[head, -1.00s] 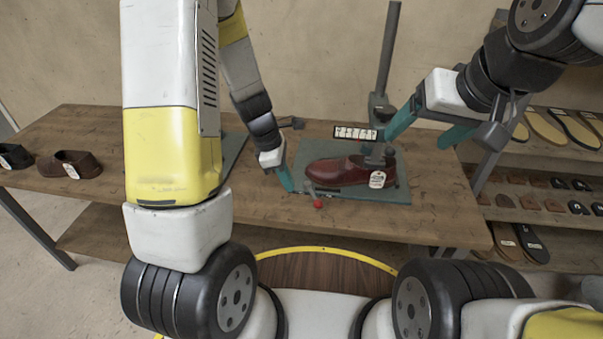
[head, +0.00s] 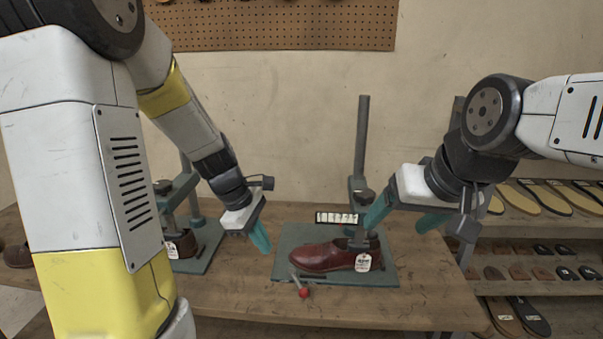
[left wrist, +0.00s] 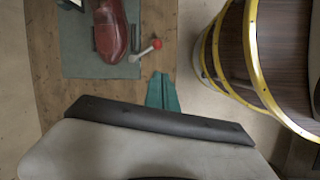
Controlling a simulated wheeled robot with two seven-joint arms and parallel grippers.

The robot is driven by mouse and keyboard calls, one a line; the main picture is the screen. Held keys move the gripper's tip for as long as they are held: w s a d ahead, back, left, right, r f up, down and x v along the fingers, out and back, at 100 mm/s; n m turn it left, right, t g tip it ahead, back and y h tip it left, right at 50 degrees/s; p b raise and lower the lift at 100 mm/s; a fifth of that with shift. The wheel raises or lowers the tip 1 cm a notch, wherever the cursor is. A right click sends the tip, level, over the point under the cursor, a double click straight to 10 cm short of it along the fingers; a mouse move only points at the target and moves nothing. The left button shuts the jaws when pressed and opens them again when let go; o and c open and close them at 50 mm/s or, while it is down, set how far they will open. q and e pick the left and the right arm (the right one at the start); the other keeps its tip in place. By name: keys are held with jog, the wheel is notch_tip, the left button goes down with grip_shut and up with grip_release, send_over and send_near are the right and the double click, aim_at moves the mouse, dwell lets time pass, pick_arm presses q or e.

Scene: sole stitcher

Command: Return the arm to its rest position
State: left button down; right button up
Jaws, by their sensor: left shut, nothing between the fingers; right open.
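My left gripper (head: 260,238) is shut and empty, in the air just left of the red-brown shoe (head: 325,257). Its teal fingers also show together in the left wrist view (left wrist: 162,92), apart from the lever with a red knob (left wrist: 156,44). My right gripper (head: 403,220) is open, above and to the right of the shoe, near the stitcher's upright post (head: 361,140). The shoe, with a white tag, sits on the green stitcher base (head: 385,275). The red-knobbed lever (head: 304,292) lies at the base's front edge.
A second stitcher stand (head: 205,255) with a dark brown tagged shoe (head: 186,244) stands at the left, partly behind my left arm. Shelves of soles (head: 545,200) are at the right. The table front (head: 350,310) is bare. A yellow-rimmed round wooden thing (left wrist: 245,50) shows in the left wrist view.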

pick_arm(q)
jog(key=s+a+r+m+t+y, duration=0.1)
jog(key=s+r+m+t, duration=0.4)
jog(key=s+r+m, duration=0.8)
notch_tip(320, 180, up, 3)
jog(key=shift+a+r+m+y, duration=0.15)
jog(key=shift+a+m+y, duration=0.15)
jog(key=shift+a+m, duration=0.7)
jog(key=shift+s+d, duration=0.1)
jog(key=shift+d, duration=0.15)
